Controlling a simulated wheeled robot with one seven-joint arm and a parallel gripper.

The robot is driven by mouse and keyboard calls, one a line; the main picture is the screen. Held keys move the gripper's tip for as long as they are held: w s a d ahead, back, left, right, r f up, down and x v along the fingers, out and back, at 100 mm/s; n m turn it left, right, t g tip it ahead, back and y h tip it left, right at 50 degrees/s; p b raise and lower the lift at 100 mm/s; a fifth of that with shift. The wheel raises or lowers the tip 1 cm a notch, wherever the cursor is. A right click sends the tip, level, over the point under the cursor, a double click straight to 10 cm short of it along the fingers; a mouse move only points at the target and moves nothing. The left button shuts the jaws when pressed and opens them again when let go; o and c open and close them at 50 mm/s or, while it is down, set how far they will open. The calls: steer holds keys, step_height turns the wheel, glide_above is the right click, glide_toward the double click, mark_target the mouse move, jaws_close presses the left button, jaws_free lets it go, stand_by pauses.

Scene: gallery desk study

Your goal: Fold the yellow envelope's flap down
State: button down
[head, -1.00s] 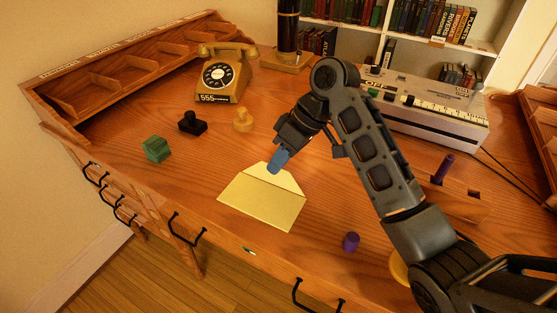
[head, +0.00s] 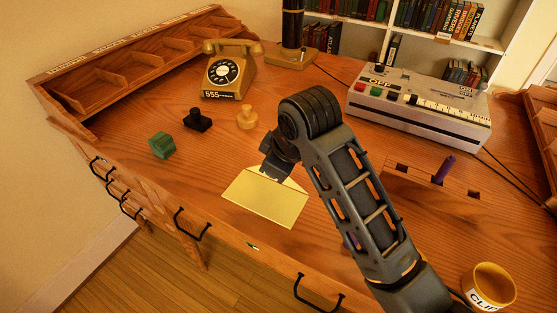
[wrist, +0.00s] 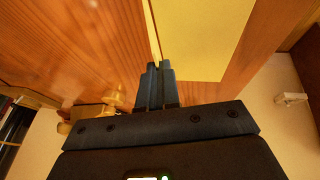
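The yellow envelope (head: 262,203) lies on the wooden desk near its front edge. Its flap (head: 291,184) is on the far side and partly hidden behind my arm; I cannot tell its exact angle. In the wrist view the envelope (wrist: 205,40) fills the upper middle, with a thin pale strip along its left edge. My gripper (wrist: 157,70) has its blue fingers together, with nothing visible between them. The fingertips are at the envelope's flap side, close above or touching; which one is unclear. In the head view my arm hides the fingers.
A green block (head: 162,145), a black stamp (head: 198,120) and a tan stamp (head: 247,117) stand left of my arm. Behind are a telephone (head: 231,73) and a white machine (head: 420,106). A yellow cup (head: 490,285) and a purple stick (head: 444,170) are right.

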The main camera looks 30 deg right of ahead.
mark_target(266, 199)
steer(key=a+t+h, duration=0.1)
steer(key=s+a+f+n+t+h, duration=0.1)
steer(key=h, duration=0.1)
steer(key=shift+s+f+t+b, duration=0.1)
steer(key=shift+s+t+b, duration=0.1)
steer(key=shift+t+b, duration=0.15)
steer(key=shift+s+a+f+n+t+h+b, duration=0.2)
steer(key=shift+a+f+n+t+h+b, duration=0.15)
steer(key=shift+t+h+b, duration=0.45)
steer(key=shift+s+a+f+n+t+h+b, duration=0.2)
steer(key=shift+f+t+h, duration=0.3)
steer(key=shift+h, duration=0.5)
steer(key=shift+r, duration=0.1)
steer(key=c, duration=1.8)
jaws_free()
steer(key=o, duration=0.4)
steer(key=shift+o, duration=0.3)
steer(key=shift+a, duration=0.1)
